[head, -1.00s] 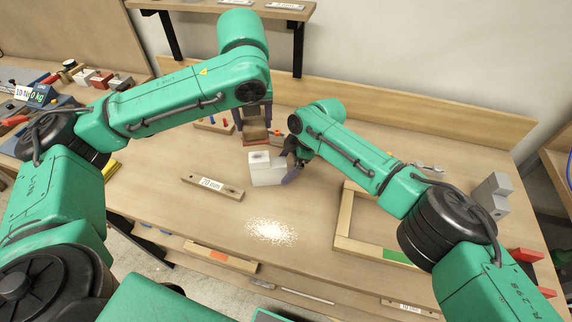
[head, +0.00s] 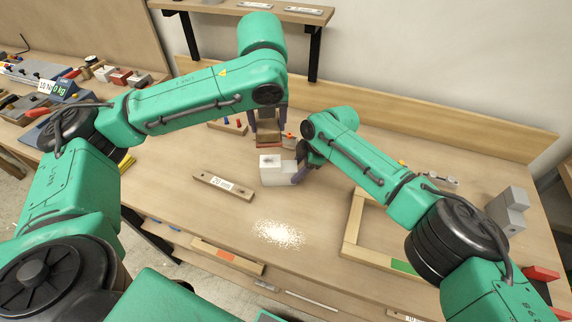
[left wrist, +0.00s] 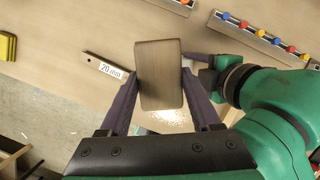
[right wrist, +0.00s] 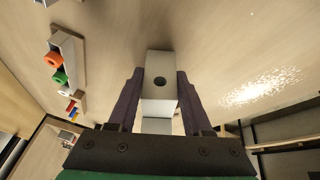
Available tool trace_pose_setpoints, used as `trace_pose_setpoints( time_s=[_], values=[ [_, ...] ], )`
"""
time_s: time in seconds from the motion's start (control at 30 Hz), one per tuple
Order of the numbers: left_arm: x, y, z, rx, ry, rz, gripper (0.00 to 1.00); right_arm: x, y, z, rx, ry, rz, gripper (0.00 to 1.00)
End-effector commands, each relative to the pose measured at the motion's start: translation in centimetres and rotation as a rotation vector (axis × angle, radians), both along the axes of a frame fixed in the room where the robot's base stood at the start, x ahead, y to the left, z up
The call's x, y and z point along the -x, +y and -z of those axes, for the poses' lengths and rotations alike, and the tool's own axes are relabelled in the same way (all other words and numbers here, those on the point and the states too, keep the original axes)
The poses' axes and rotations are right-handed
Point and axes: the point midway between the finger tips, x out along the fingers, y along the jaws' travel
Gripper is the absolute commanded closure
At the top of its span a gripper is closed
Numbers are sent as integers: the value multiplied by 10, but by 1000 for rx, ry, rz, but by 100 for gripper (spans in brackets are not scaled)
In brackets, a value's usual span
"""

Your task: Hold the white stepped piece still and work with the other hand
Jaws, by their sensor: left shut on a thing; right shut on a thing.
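The white stepped piece (head: 272,170) is at the middle of the bench, low at the bench top. My right gripper (head: 300,172) is shut on it from the right. In the right wrist view the piece (right wrist: 160,85) sits between both fingers, a dark round hole in its face. My left gripper (head: 268,122) is behind and above it, shut on a brown block (head: 267,127). In the left wrist view this block (left wrist: 160,75) is flat-faced with rounded corners and hides the white piece. I cannot tell whether the block touches anything below it.
White powder (head: 278,233) lies in front of the piece. A wooden bar labelled 20 mm (head: 223,186) lies left of it. A wooden frame (head: 352,222) and a grey stepped block (head: 508,208) are at the right. A peg strip (left wrist: 262,38) is behind.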

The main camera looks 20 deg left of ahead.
Motion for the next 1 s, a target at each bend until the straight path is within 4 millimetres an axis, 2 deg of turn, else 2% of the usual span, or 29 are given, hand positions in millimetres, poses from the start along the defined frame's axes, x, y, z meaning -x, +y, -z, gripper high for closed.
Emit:
trace_pose_setpoints(
  time_s=[0.17,0.4,0.53,0.67,1.0],
  values=[
    [-1,2,4,7,14,89,100,0,0,0,0,-1,0,100],
    [-5,12,21,17,21,575,100,0,0,0,0,-1,0,100],
    [-7,15,24,4,-2,748,100,0,0,0,0,-1,0,100],
    [-8,15,29,-1,-7,788,100,0,0,0,-1,0,0,100],
    [-8,15,65,-2,-6,786,100,0,0,-1,-1,0,0,100]
  ],
)
